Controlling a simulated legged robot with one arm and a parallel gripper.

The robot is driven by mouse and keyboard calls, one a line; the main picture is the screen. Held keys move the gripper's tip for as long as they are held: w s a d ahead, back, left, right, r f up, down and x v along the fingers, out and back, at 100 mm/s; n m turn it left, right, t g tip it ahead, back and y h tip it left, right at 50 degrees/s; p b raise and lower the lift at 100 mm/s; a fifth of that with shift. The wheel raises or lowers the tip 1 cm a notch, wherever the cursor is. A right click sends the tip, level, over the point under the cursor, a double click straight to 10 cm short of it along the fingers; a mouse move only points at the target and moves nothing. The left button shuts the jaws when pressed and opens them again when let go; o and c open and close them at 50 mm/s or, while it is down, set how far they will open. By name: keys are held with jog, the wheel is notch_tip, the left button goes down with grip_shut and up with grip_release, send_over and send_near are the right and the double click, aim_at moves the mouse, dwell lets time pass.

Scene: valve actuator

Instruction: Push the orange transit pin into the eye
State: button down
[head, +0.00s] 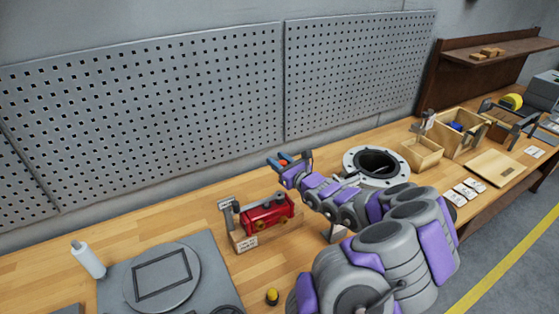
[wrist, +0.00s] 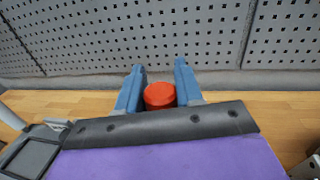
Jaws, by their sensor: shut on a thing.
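My gripper (head: 284,160) is above the bench, just behind and above the red actuator (head: 268,213). In the wrist view its two blue fingers (wrist: 158,88) stand on either side of the orange transit pin (wrist: 160,96), and I see only its orange-red end. The gripper is shut on this pin; a small orange spot shows between the fingers in the head view. The red actuator lies on a wooden base with a white label, with a grey bracket (head: 228,213) at its left end. I cannot make out the eye.
A grey round flange (head: 350,163) stands on the bench right of the gripper, partly behind my arm. Wooden boxes (head: 421,155) and white cards are farther right. A white bottle (head: 88,260), a grey round plate (head: 190,262) and a yellow-topped knob (head: 272,296) are at front left. A perforated panel (head: 150,110) stands behind.

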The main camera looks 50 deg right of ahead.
jog(key=shift+a+r, duration=0.3)
jog(key=shift+a, duration=0.1)
jog(key=f, duration=0.2)
jog(key=a+f+b, duration=0.1)
jog(key=f, duration=0.2)
jog(key=shift+a+f, duration=0.3)
jog(key=shift+f, duration=0.05)
dwell(0.8)
jog(key=shift+d, duration=0.1)
